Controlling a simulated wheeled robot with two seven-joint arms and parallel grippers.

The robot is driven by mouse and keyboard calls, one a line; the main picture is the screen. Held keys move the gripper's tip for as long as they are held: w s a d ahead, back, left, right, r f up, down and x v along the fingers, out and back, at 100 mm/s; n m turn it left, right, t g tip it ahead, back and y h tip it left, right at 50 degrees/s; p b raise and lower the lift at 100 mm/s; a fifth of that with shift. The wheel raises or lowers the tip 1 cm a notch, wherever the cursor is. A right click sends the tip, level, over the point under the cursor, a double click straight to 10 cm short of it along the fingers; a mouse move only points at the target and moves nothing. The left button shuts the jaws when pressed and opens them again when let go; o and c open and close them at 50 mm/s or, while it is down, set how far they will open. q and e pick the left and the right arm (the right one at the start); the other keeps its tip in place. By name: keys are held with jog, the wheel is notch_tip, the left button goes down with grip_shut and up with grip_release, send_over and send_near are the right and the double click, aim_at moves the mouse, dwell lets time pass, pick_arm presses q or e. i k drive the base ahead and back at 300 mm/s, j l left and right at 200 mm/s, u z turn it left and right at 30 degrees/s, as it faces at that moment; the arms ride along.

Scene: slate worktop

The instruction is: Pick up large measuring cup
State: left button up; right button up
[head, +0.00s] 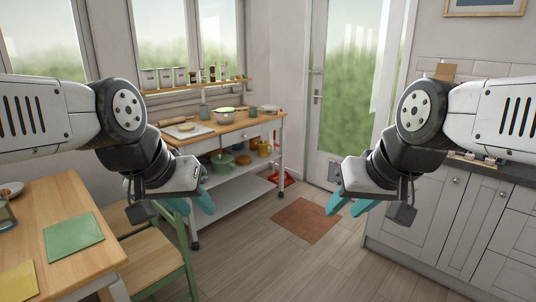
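I cannot make out a large measuring cup in the head view; the things on the worktop and the cart are too small to tell. My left gripper (193,203) hangs in front of the wooden-topped cart, its teal fingers apart and empty. My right gripper (352,203) hangs in front of the glass door and the grey cabinets, its teal fingers also apart and empty. The slate worktop (512,171) shows only as a strip at the right, partly hidden by my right arm.
A wheeled cart (236,126) carries bowls and pots. A wooden table (75,206) and a chair (148,262) stand at the lower left. Grey cabinets (425,222) line the right. The floor (290,268) between is clear, with a brown mat (306,220).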

aim_at(252, 112)
jog(key=i, duration=2.7)
jog(key=i+u, duration=0.1)
jog(key=i, duration=0.45)
jog(key=i+l+u, duration=0.1)
jog(key=i, duration=0.45)
jog(key=i+l+u, duration=0.1)
jog(key=i, duration=0.45)
jog(key=i+l, duration=0.2)
jog(key=i, duration=0.35)
jog(key=j+u, duration=0.05)
